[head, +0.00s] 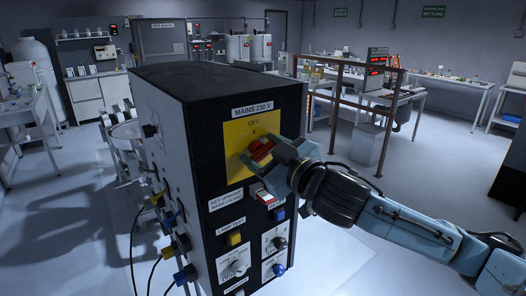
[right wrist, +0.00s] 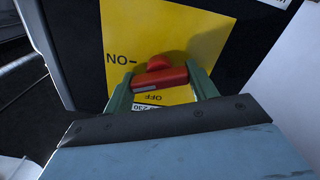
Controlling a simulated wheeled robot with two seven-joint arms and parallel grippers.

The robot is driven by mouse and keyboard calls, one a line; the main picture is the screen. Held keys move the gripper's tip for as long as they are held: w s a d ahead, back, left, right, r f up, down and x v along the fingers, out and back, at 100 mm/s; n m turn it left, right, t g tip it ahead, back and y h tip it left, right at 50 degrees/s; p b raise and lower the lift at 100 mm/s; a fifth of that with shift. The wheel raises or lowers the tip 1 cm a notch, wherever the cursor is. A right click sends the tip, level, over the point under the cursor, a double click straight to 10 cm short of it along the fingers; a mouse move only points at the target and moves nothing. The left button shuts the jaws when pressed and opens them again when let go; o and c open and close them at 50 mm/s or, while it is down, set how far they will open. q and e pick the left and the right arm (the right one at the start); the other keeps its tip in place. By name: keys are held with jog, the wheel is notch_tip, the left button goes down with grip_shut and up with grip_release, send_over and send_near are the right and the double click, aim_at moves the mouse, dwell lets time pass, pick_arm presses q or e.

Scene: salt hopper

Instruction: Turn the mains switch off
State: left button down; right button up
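The red mains switch handle (head: 261,149) sits on a yellow plate (head: 237,135) on the front of a black cabinet, under a "MAINS 230 V" label. OFF is printed at the plate's top. My right gripper (head: 262,157) is at the handle; its forearm comes in from the right and hides the plate's right side. In the right wrist view, the red handle (right wrist: 160,83) spans the gap between my two green fingers, with no clear space at either end. Its white-marked end points towards the ON mark (right wrist: 121,59); OFF (right wrist: 153,97) reads upside down below. My left gripper is not in view.
Below the switch, the black cabinet (head: 217,160) carries a red-and-white rocker (head: 265,195), a yellow lamp-test button (head: 234,238) and rotary knobs (head: 279,243). Cables (head: 157,262) hang from its left side. A brown rail frame (head: 338,100) stands behind on the right. Open floor lies around.

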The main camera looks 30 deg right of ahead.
jog(key=c, duration=0.5)
jog(key=shift+o, duration=0.2)
jog(key=shift+n, duration=0.3)
jog(key=n+p, duration=0.1)
jog(key=n, duration=0.1)
jog(key=shift+r+n+p, duration=0.1)
jog(key=shift+n+p, duration=0.2)
jog(key=n+p, duration=0.1)
jog(key=n, duration=0.2)
jog(key=shift+n+p, duration=0.3)
jog(key=n+p, duration=0.1)
jog(key=n, duration=0.2)
jog(key=shift+a+n, duration=0.1)
jog(key=shift+n, duration=0.2)
jog(key=shift+f+n+p, duration=0.2)
jog(key=shift+n+p, duration=0.1)
jog(key=shift+n, duration=1.1)
